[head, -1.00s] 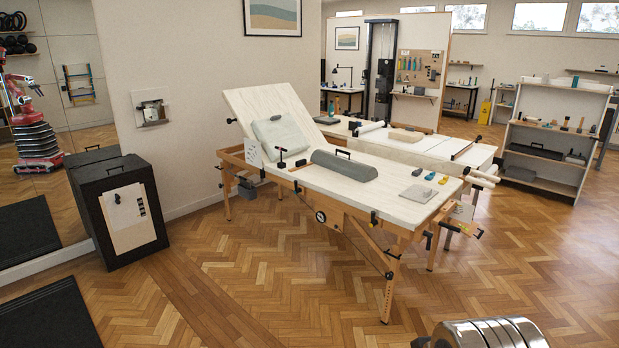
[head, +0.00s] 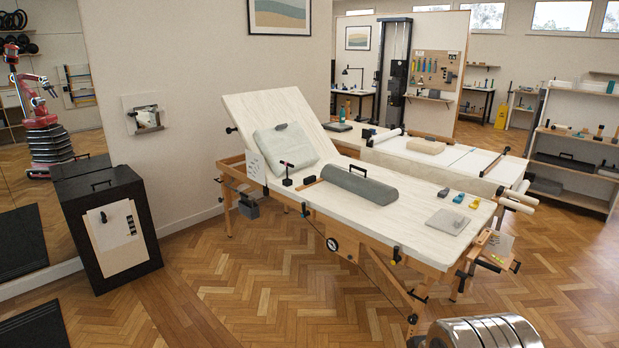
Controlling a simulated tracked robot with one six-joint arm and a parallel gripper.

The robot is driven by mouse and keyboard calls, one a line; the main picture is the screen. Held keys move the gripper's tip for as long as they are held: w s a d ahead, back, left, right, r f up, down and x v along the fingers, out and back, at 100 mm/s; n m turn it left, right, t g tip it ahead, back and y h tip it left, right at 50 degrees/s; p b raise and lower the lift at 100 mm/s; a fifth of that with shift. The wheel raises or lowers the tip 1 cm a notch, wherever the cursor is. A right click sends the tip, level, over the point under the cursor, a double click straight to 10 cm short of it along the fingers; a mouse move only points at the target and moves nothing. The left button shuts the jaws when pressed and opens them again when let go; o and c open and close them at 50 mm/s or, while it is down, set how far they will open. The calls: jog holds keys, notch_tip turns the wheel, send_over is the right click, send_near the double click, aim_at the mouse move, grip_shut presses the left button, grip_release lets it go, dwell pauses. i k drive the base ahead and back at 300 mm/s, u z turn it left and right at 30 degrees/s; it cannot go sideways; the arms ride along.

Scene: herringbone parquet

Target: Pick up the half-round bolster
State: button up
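The half-round bolster (head: 360,186) is grey, with a dark handle on its top. It lies on the white top of the treatment table (head: 412,240), across the middle of the flat section. Its right end points toward the table's near right side. My gripper is not clearly in view. A ribbed metal part (head: 484,334) at the bottom right edge seems to belong to my own arm, and nothing shows it near the bolster. In the mirror at the left, a red robot (head: 38,110) shows as a small reflection.
A grey cushion (head: 285,147) leans on the raised backrest. A small black clamp (head: 287,176) stands left of the bolster. A grey pad (head: 448,221) and small coloured items (head: 458,198) lie to its right. A black cabinet (head: 108,225) stands left. Parquet (head: 230,290) before the table is clear.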

aim_at(380, 193)
jog(key=u, duration=0.1)
jog(key=i, duration=3.85)
jog(key=u, duration=0.05)
